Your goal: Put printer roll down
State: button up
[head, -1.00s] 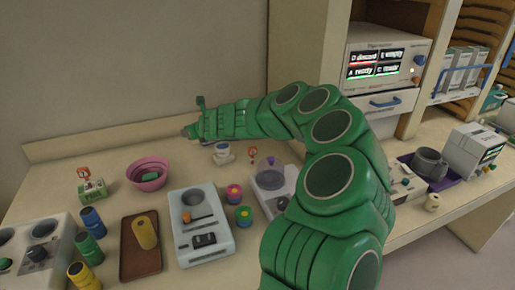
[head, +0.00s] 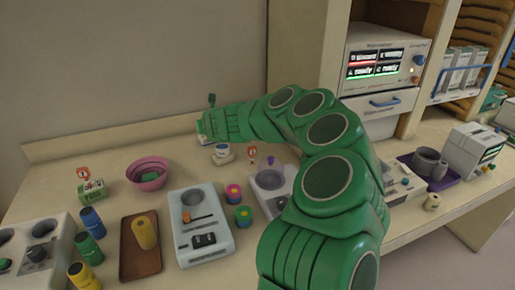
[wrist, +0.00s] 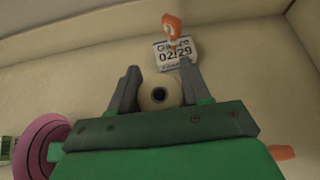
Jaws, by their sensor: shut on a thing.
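The printer roll (wrist: 152,97) is a pale, off-white roll with a dark round core. In the wrist view it sits between the two grey fingers of my gripper (wrist: 158,88), which is shut on it. In the head view my green gripper (head: 205,128) is over the back of the counter (head: 120,152), near the rear wall. The roll cannot be made out there, and its height above the counter is unclear.
A card reading 02/29 (wrist: 177,53) with an orange clip lies just beyond the fingers. A pink bowl (head: 148,173) is left of my gripper. A small white object (head: 222,155) and a grey device (head: 202,228) stand nearer. Bare counter lies along the wall.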

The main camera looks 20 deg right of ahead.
jog(key=s+d+r+m+g+h, duration=0.1)
jog(key=s+d+m+g+h, duration=0.45)
jog(key=d+m, duration=0.3)
jog(key=s+d+m+g+h, duration=0.4)
jog(key=s+d+m+h, duration=0.25)
jog(key=d, duration=0.35)
send_over(261, 146)
jog(key=shift+t, duration=0.25)
jog(key=shift+f, duration=4.65)
jog(key=shift+w, duration=0.1)
jog(key=shift+w+f, duration=0.15)
jog(key=shift+f, duration=1.6)
jog(key=shift+f, duration=0.1)
